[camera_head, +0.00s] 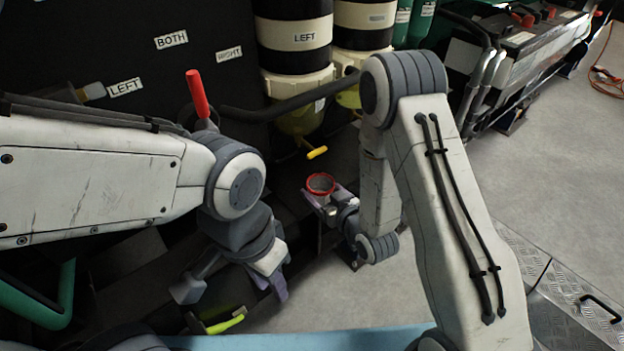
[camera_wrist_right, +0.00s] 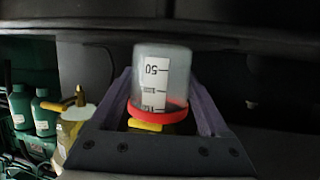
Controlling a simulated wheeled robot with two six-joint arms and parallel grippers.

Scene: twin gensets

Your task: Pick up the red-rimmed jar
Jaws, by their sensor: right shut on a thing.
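The red-rimmed jar (camera_head: 320,184) is a small clear cup, its red rim facing up in the head view. In the right wrist view the jar (camera_wrist_right: 163,80) shows a white scale label with upside-down digits, and its red rim is at the lower end of the picture. My right gripper (camera_head: 325,201) is shut on the jar, with a purple-grey finger on each side of it. My left gripper (camera_head: 235,290) hangs at lower left, well apart from the jar. Its fingers look spread and empty.
A yellow tap handle (camera_head: 317,152) is just above the jar, under a yellowish filter bowl (camera_head: 298,118). A red-handled lever (camera_head: 198,93) stands near my left arm. A yellow-green handle (camera_head: 225,323) lies below my left gripper. Floor (camera_head: 545,170) is clear at right.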

